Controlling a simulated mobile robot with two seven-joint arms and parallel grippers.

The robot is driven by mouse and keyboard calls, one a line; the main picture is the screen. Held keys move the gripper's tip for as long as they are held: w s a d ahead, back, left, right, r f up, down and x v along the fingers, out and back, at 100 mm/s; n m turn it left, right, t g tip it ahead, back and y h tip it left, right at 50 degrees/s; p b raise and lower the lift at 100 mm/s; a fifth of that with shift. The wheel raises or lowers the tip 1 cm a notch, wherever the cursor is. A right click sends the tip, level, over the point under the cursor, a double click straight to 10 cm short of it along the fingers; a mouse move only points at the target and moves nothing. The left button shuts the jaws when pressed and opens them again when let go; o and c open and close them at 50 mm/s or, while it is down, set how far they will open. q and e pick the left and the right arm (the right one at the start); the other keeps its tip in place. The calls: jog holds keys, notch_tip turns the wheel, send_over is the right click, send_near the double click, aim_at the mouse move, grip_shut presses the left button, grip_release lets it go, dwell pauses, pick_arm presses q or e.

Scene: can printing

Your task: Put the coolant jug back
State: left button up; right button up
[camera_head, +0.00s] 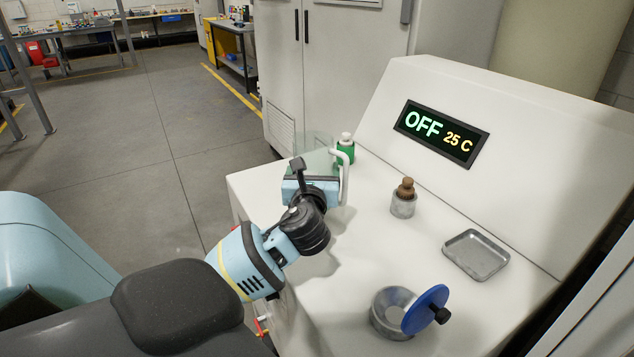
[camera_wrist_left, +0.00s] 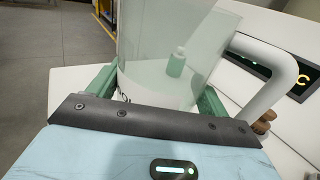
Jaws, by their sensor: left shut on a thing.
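The coolant jug (camera_head: 318,146) is clear with a white handle, at the far left end of the white counter, partly hidden behind my left gripper (camera_head: 308,168). In the left wrist view the jug (camera_wrist_left: 150,45) stands between the green fingers of the gripper (camera_wrist_left: 155,100), which is shut on its body. Its handle points right. I cannot tell whether its base touches the counter. My right gripper is not in view.
A green bottle (camera_head: 345,154) with a white cap stands just behind the jug. A sloped panel (camera_head: 520,150) reads OFF, 25 C.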

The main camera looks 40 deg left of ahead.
pick_arm(q)
jog(key=shift+w, duration=0.55)
notch_tip(320, 180, down, 4)
jog(key=shift+r+b, duration=0.25)
jog(key=shift+b, duration=0.1)
jog(key=shift+s+r, duration=0.1)
jog(key=o, duration=1.7)
jog(key=shift+f, duration=0.25)
jog(key=shift+r, duration=0.1)
jog(key=shift+s+d, duration=0.1)
jog(key=v, duration=1.1)
jog(key=shift+s+d, duration=0.25)
jog(key=shift+s, duration=0.05)
